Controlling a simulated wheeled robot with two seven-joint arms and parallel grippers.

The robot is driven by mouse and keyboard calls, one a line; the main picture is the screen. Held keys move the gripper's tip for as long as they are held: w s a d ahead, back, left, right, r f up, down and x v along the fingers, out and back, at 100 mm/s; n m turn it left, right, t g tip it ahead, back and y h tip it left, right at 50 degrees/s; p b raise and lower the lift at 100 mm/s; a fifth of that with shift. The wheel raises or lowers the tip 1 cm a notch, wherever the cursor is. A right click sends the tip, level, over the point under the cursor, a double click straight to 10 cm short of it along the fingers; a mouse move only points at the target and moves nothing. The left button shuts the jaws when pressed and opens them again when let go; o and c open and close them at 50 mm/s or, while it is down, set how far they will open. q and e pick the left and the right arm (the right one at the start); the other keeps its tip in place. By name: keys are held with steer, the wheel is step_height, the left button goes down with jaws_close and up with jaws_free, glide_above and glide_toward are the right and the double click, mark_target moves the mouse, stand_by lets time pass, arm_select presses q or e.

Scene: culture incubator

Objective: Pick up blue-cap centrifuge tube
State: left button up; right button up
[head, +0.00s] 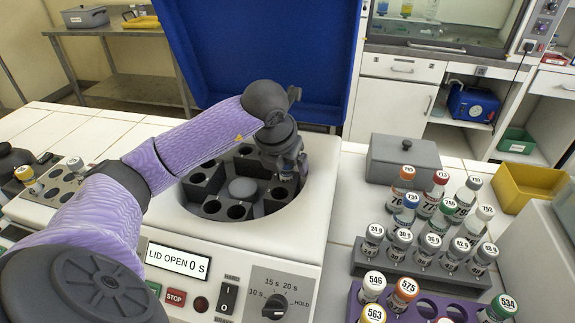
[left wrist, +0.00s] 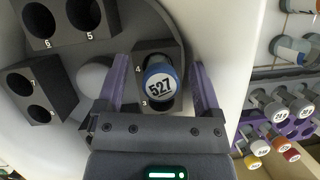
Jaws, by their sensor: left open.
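A blue-cap centrifuge tube (left wrist: 159,88) marked 527 stands in the rotor slot beside number 4 in the left wrist view. My left gripper (left wrist: 161,68) is open, with one purple finger on each side of the cap; contact with the cap cannot be made out. In the head view, the left gripper (head: 284,172) reaches down into the right side of the open centrifuge (head: 318,190) and hides this tube. Another blue-cap tube (head: 410,201) stands in the rack at the right. My right gripper is not in view.
The centrifuge's blue lid (head: 270,55) stands open behind the rotor. A grey rack (head: 365,257) and a purple rack (head: 487,300) hold several capped tubes at the right. A grey lidded box (head: 402,160) and a yellow bin (head: 527,183) sit behind them.

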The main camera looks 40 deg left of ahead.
arm_select(q)
jaws_close()
stand_by(0.3)
